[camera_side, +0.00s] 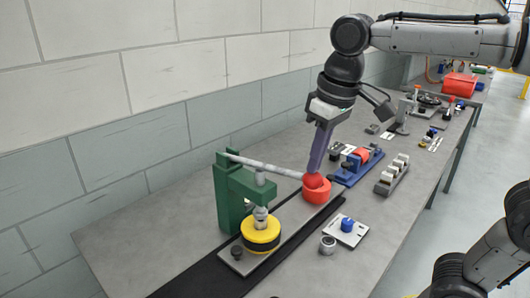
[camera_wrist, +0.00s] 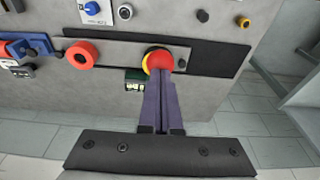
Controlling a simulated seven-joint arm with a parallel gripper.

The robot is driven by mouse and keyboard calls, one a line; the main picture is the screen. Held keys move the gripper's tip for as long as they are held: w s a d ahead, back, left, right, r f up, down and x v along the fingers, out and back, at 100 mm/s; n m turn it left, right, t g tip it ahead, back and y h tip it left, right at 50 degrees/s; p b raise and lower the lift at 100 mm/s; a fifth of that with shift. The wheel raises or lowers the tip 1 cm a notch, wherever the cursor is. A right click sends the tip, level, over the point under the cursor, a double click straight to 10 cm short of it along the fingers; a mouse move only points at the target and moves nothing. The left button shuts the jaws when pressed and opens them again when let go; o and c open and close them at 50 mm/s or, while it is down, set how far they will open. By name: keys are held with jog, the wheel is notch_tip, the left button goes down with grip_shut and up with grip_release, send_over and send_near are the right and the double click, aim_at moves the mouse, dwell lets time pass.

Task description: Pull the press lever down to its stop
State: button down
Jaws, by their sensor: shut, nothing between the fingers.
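The green press (camera_side: 232,196) stands on a plate on the bench in the side view. Its grey lever (camera_side: 265,167) runs from the top of the press to the right, sloping slightly down in the picture, and ends in a red ball knob (camera_side: 314,180). The ram (camera_side: 260,190) hangs over a yellow and black round base (camera_side: 261,236). My gripper (camera_side: 314,170) is shut and empty, its purple fingertips at the knob's top; I cannot tell whether they touch. In the wrist view the knob (camera_wrist: 159,60) shows just past the fingertips (camera_wrist: 164,75), hiding much of the yellow base.
A red ring-shaped part (camera_side: 318,196) stands behind the knob in the side view; the wrist view shows it (camera_wrist: 82,55) apart, to the left.

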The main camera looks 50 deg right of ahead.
aim_at(321, 180)
jog(key=shift+s+f, duration=0.15)
jog(key=shift+f, duration=0.95)
jog(key=shift+s+f, duration=0.2)
jog(key=shift+f, duration=0.85)
jog(key=shift+s+f, duration=0.15)
jog(key=shift+f, duration=0.95)
dwell(2.8)
notch_tip(321, 180, up, 14)
dwell(1.9)
